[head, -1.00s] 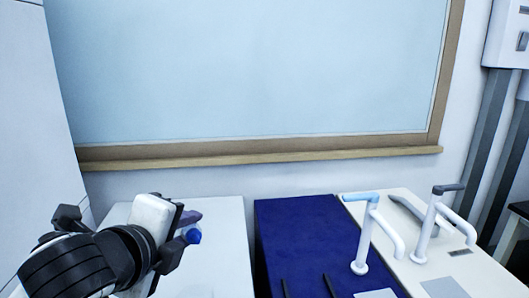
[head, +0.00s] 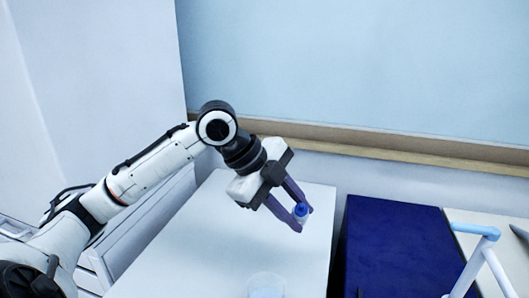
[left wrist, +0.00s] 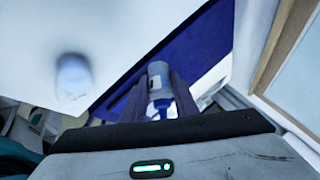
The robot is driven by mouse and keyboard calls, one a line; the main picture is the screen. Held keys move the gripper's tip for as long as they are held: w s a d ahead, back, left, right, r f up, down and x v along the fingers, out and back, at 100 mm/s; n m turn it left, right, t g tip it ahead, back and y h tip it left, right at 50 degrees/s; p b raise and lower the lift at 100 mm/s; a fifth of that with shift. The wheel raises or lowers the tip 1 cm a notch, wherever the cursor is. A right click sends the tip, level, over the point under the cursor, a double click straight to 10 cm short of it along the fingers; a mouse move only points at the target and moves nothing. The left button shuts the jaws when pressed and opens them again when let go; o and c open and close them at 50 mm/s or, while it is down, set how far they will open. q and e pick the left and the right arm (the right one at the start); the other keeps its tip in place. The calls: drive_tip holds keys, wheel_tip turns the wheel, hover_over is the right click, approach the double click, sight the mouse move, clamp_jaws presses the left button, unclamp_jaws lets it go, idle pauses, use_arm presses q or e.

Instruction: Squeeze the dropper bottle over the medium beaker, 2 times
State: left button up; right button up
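My left gripper (head: 297,213) is shut on a small dropper bottle (head: 301,211) with a blue part, held above the white table. In the left wrist view the bottle (left wrist: 158,80) sits between the two fingers, its pale body pointing away and its blue part nearer the palm. A clear beaker (head: 266,285) with pale blue contents stands on the table at the bottom edge of the head view, partly cut off. It looks blurred in the left wrist view (left wrist: 73,78), to the left of the bottle and apart from it. My right gripper is not in view.
The white table (head: 200,240) is mostly bare around the beaker. To its right are a dark blue surface (head: 395,245) and a pale bench with a white and blue tap-like fixture (head: 475,250). A wall with a wooden ledge stands behind.

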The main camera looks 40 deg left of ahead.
use_arm(q)
drive_tip(key=s+a+r+n+g+h+p, duration=0.1)
drive_tip(key=s+r+g, duration=0.1)
drive_tip(key=r, duration=0.4)
drive_tip(key=s+a+r+n+g+h, duration=0.1)
drive_tip(key=s+a+r+h, duration=0.1)
drive_tip(key=r, duration=0.4)
drive_tip(key=shift+s+a+r+g+p, duration=0.25)
drive_tip(key=shift+s+g+p, duration=0.15)
drive_tip(key=shift+s, duration=0.45)
